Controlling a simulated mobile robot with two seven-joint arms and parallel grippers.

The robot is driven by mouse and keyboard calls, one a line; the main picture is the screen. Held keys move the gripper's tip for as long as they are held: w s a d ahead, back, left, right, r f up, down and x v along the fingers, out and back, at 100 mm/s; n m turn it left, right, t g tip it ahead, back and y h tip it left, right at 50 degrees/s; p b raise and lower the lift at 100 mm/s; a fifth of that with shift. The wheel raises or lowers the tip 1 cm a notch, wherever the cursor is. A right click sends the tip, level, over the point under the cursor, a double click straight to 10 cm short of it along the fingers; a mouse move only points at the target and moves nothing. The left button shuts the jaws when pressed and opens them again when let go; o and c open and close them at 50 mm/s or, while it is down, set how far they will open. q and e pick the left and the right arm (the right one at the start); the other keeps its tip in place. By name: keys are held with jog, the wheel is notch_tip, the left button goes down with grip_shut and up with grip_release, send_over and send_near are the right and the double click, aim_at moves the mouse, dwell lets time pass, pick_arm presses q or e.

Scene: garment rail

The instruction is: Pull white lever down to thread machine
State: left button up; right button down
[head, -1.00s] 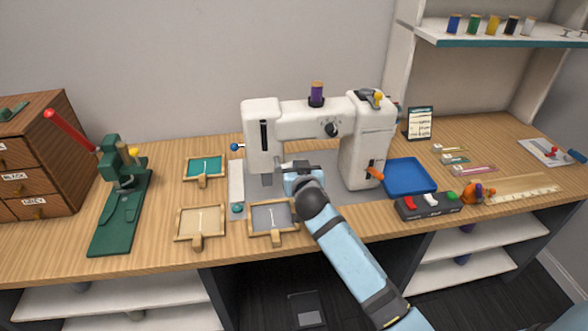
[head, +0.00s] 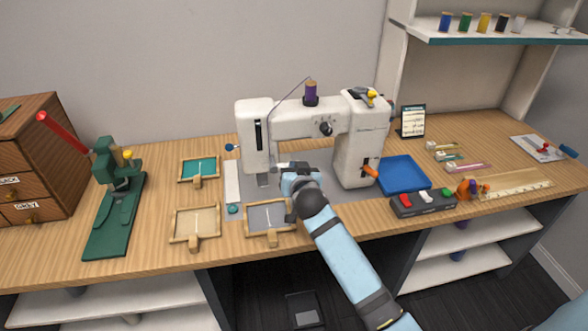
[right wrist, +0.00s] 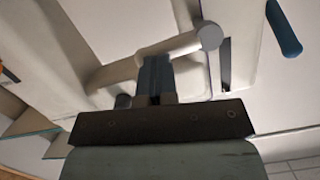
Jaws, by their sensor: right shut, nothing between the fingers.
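The white sewing machine (head: 353,150) stands mid-table. A purple spool (head: 311,94) sits on top, and a purple thread (head: 287,95) runs from it down to the machine's left head. The white lever (right wrist: 180,46) shows in the right wrist view as a rod with a round grey end. My right gripper (head: 284,168) is under the machine's arm beside the head. In the right wrist view its fingers (right wrist: 156,75) are shut and empty, just below the lever; I cannot tell whether they touch it. My left gripper is out of view.
Wooden frames (head: 196,222) lie left and in front of the machine. A green press (head: 118,200) with a red handle stands farther left. A blue tray (head: 402,174) and a switch box (head: 422,203) are at right. An orange lever (head: 370,171) sticks out from the machine's pillar.

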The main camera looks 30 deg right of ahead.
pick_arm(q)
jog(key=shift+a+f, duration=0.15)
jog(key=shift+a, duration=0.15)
pick_arm(e)
jog(key=shift+f, duration=0.15)
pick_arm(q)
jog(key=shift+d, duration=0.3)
pick_arm(e)
jog(key=shift+m, duration=0.4)
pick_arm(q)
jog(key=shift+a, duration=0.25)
pick_arm(e)
jog(key=shift+f, duration=0.15)
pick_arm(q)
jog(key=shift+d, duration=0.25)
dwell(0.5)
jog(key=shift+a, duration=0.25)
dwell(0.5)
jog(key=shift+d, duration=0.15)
